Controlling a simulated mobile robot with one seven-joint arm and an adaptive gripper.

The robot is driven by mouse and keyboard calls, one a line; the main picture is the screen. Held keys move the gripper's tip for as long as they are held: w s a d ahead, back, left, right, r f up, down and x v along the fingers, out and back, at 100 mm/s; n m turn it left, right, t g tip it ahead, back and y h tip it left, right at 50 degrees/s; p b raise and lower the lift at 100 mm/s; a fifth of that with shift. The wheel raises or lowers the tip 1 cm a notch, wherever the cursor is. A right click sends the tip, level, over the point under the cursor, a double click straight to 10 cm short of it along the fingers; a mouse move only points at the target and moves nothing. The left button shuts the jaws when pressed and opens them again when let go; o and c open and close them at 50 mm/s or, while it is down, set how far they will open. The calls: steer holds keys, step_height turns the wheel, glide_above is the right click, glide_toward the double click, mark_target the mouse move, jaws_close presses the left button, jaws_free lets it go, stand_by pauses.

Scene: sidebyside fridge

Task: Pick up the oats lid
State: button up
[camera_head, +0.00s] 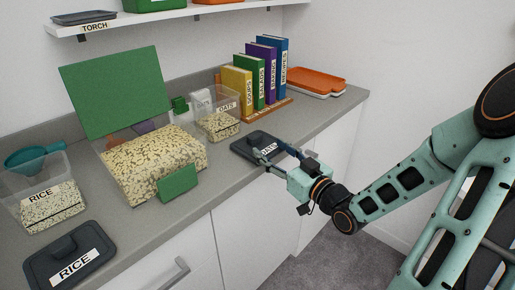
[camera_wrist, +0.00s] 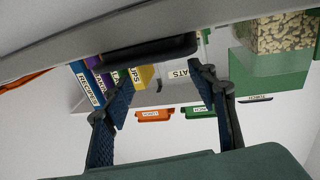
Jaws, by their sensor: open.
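The oats lid (camera_head: 252,141) is a dark grey lid with a white label, lying flat on the counter near its front edge. In the wrist view, which looks upside down, the dark lid (camera_wrist: 150,50) shows edge-on at the counter's edge, ahead of the fingertips. My gripper (camera_head: 279,155) is at the lid's right front side, pointing toward it. Its fingers (camera_wrist: 162,88) are spread wide with nothing held between them. Part of the lid is hidden behind the fingers in the head view; I cannot tell whether they touch it.
The open oats container (camera_head: 224,125) stands behind the lid. Several labelled books (camera_head: 242,82) and orange trays (camera_head: 316,80) are further back. A large grain bin with a green lid (camera_head: 110,90), a rice container (camera_head: 45,205) and the rice lid (camera_head: 70,262) are left. A shelf (camera_head: 150,17) hangs above.

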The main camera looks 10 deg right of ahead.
mark_target(255, 136)
steer(key=b+x, duration=0.1)
steer(key=x, duration=0.7)
steer(key=shift+w, duration=0.45)
steer(key=c, duration=1.3)
steer(key=shift+o, duration=0.2)
steer(key=shift+r, duration=0.6)
steer(key=r, duration=0.1)
steer(key=r+p, duration=0.1)
steer(key=shift+s+d+r, duration=0.15)
steer(key=shift+s+r, duration=0.1)
steer(key=shift+r, duration=0.15)
steer(key=s+d+r+p, duration=0.2)
steer(key=s+r, duration=0.6)
steer(key=s, duration=0.5)
steer(key=shift+d+r+p, duration=0.3)
steer(key=shift+d+r, duration=0.1)
steer(key=shift+d, duration=0.25)
